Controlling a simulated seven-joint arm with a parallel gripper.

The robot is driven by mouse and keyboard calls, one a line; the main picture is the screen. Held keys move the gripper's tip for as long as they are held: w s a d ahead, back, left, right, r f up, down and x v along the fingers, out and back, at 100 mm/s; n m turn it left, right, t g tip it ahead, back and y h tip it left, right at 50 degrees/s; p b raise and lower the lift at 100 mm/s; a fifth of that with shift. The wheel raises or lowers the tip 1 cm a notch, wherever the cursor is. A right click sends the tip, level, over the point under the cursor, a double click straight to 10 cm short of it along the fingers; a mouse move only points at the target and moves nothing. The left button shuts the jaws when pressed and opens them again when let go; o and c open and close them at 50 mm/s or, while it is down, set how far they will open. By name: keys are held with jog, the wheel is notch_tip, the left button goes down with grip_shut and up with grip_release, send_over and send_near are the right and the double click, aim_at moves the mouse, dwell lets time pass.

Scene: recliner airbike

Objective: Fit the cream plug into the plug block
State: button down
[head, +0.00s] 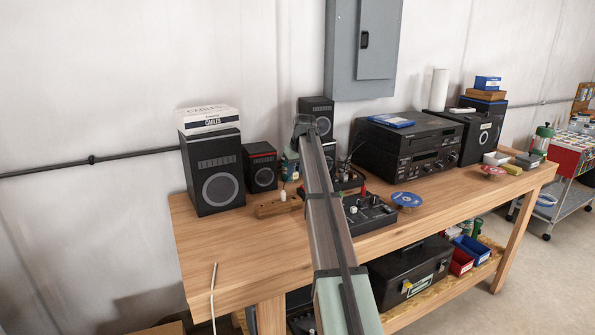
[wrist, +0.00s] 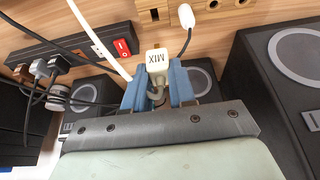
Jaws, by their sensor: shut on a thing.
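A cream plug (wrist: 157,60) marked MIX sits between the blue fingers of my gripper (wrist: 157,78) in the wrist view. The gripper is shut on it, and a grey cord runs from the plug back towards the gripper. The wooden plug block (wrist: 210,14) shows at the top edge of the wrist view, apart from the held plug and partly cut off. In the head view the block (head: 272,208) lies on the bench in front of the speakers, below my gripper (head: 290,168). My arm hides part of the bench there.
A white plug with a black cord (wrist: 186,15) is at the block. A power strip with a red switch (wrist: 121,47) and several cords lie to the left. Speakers (wrist: 285,70) flank the gripper.

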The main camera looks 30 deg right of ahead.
jog(key=shift+f, duration=0.1)
send_over(293, 196)
jog(key=s, duration=0.2)
jog(key=shift+a+f, duration=0.1)
jog(key=shift+f, duration=2.7)
jog(key=shift+f, duration=1.3)
jog(key=c, duration=0.8)
grip_release()
jog(key=shift+c, duration=0.2)
